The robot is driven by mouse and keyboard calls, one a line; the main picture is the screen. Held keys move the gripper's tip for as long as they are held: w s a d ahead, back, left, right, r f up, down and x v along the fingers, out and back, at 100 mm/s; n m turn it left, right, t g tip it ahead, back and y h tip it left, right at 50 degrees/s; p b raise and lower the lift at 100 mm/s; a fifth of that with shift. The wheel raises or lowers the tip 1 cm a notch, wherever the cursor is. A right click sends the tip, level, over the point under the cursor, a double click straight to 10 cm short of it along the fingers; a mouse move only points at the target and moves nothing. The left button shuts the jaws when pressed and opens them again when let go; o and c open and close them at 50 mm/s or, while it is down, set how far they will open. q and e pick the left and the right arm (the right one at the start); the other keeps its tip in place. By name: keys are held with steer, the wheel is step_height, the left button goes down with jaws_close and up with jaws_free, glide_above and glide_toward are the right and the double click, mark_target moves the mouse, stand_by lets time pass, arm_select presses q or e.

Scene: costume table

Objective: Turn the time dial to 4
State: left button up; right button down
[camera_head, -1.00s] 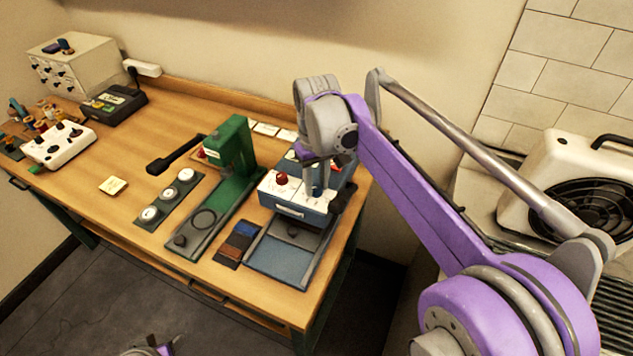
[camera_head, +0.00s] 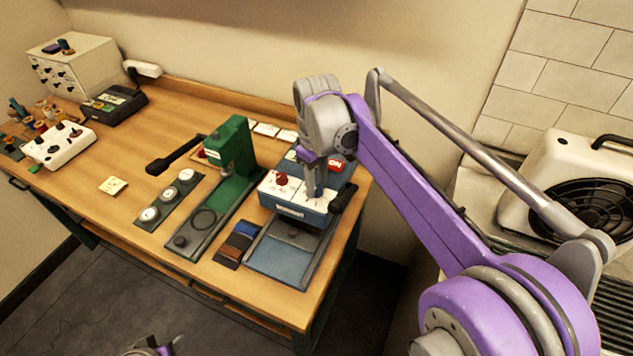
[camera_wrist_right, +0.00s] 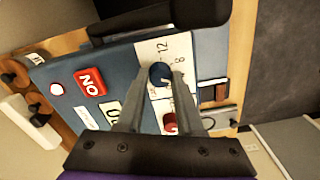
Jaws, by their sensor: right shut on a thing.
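The blue-grey press machine (camera_head: 290,207) stands near the table's right end. In the right wrist view its white panel (camera_wrist_right: 150,48) bears the numbers 12 and 8 beside a dark blue dial (camera_wrist_right: 160,73). My right gripper (camera_head: 318,192) reaches down to this panel, and in the wrist view its fingers (camera_wrist_right: 164,82) are shut on the blue dial. The dial's pointer mark cannot be made out. A red knob (camera_head: 281,179) sits on the same face, and it also shows in the wrist view (camera_wrist_right: 170,122). A part of my left arm's end (camera_head: 150,348) shows at the bottom edge, mostly cut off.
A black lever handle (camera_head: 348,197) is close to my right gripper. A green press (camera_head: 237,150) with a long black handle stands left of the machine. A metal tray (camera_head: 282,258) lies in front. A white fan heater (camera_head: 580,185) is at the right.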

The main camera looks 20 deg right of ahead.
mark_target(317, 187)
steer(key=c, duration=0.6)
jaws_free()
steer(key=shift+o, duration=0.2)
steer(key=shift+r, duration=0.1)
step_height(317, 187, up, 11)
steer(key=shift+p, duration=0.35)
steer(key=shift+f, duration=0.2)
